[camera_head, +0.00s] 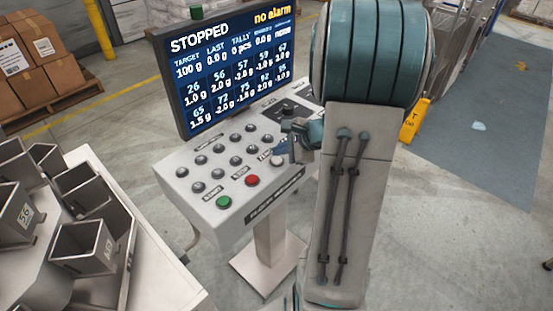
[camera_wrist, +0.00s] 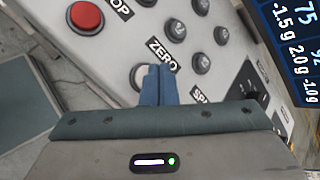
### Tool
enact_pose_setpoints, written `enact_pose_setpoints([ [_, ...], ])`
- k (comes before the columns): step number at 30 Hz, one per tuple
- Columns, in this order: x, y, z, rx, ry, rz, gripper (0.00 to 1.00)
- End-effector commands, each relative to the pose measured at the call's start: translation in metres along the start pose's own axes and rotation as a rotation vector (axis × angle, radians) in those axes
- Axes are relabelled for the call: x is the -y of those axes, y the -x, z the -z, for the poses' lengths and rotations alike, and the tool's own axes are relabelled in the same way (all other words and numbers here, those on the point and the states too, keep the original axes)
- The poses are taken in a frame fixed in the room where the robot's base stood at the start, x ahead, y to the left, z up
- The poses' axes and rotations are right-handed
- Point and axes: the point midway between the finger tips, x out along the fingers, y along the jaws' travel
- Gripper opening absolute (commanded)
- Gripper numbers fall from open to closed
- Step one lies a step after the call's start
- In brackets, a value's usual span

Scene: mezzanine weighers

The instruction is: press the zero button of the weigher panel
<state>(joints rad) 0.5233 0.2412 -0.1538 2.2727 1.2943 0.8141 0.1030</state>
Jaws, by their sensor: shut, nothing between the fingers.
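The weigher panel (camera_head: 205,218) is a pale sloped console with rows of buttons. The zero button is a pale round button (camera_wrist: 136,76) beside the ZERO label (camera_wrist: 163,52) in the wrist view. It also shows in the head view (camera_head: 277,161), right of the red button. My gripper (camera_wrist: 155,72) is shut and empty, its blue fingertips over the right part of the zero button and hiding some of it. In the head view my gripper (camera_head: 283,148) is at the button's upper edge. I cannot tell whether the tips touch it.
A red stop button (camera_head: 252,180) and a green button (camera_head: 223,202) lie left of the zero button. Several dark buttons (camera_head: 235,161) sit behind. The screen (camera_head: 230,70) reads STOPPED and "no alarm". Metal weigh buckets (camera_head: 85,245) stand at the left.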

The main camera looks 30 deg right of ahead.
Motion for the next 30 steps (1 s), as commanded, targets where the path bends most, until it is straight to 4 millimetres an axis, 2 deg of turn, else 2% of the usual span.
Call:
enact_pose_setpoints([
  [30,-0.0041,-0.0058,0.0043,0.000,0.001,0.000,0.00],
])
